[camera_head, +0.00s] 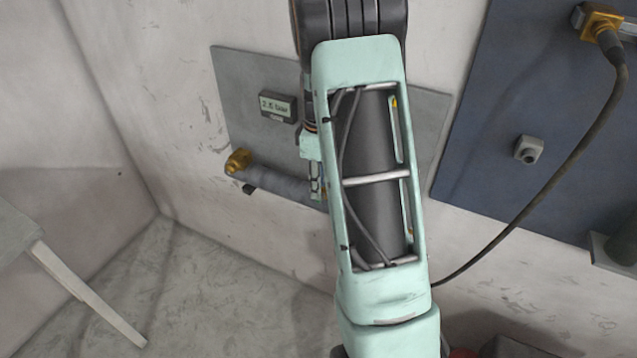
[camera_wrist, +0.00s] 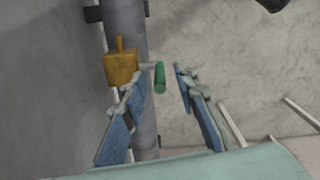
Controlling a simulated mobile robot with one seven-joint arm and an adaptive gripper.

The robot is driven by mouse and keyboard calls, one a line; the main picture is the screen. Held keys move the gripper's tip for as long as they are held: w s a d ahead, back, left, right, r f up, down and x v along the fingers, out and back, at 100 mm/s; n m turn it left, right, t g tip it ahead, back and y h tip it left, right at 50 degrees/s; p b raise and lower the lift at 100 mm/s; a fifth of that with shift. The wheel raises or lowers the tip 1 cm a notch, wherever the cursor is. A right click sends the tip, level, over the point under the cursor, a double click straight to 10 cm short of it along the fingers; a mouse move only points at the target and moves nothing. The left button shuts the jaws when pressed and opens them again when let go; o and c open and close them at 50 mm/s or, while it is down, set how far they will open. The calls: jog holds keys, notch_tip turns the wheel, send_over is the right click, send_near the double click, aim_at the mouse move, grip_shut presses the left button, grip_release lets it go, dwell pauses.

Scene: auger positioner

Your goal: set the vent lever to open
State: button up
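The lever, with a green grip (camera_wrist: 160,77), sticks out to the right of a yellow valve body (camera_wrist: 121,67) on a grey pipe (camera_wrist: 127,24) in the wrist view. My gripper (camera_wrist: 161,75) is open, with its blue-padded fingers apart. The green grip shows between the fingertips, nearer the left one; I cannot tell whether they touch. In the head view the pipe (camera_head: 277,184) runs along the wall panel, and my arm hides its right part and the lever. Only a part of my gripper (camera_head: 316,182) shows there beside my arm.
A small pressure display (camera_head: 278,106) sits on the grey panel (camera_head: 240,85) above the pipe. A yellow fitting (camera_head: 238,160) is at the pipe's left end. A dark blue panel (camera_head: 480,150) with a hanging black cable (camera_head: 560,170) is at right. A grey table (camera_head: 15,235) stands at left.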

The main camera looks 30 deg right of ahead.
jog(key=shift+c, duration=0.4)
grip_shut()
